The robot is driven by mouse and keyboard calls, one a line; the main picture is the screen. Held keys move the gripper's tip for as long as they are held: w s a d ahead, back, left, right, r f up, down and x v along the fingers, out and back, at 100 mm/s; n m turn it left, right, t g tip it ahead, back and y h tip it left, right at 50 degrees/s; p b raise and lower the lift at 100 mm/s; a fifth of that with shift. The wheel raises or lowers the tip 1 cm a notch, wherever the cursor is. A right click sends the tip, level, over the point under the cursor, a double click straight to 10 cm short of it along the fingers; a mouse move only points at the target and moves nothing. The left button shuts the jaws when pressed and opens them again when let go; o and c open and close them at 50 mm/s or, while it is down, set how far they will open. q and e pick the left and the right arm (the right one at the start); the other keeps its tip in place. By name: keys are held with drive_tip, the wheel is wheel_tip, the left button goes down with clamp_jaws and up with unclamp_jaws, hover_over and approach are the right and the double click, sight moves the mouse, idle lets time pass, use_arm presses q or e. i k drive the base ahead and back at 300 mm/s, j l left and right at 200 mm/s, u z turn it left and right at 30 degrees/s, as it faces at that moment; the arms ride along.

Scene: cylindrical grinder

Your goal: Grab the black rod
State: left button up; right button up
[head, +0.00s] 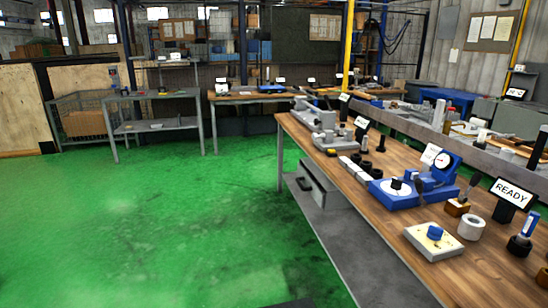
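I cannot tell for certain which thing is the black rod. Small black upright cylinders (380,144) stand on the long wooden workbench (405,175), beside grey blocks. Neither of my grippers is in view.
The wooden bench runs along the right, with a blue dial gauge stand (400,190), a READY sign (511,192), a white box with a blue knob (434,240) and a white ring (471,227). Green floor (150,220) lies open at left. Grey tables (155,125) stand behind.

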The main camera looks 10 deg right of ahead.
sight(382, 138)
drive_tip(key=i+j+z, duration=0.15)
drive_tip(key=i+z, duration=0.25)
drive_tip(key=i, duration=0.15)
drive_tip(key=i+j+z, duration=0.85)
drive_tip(key=i, duration=0.15)
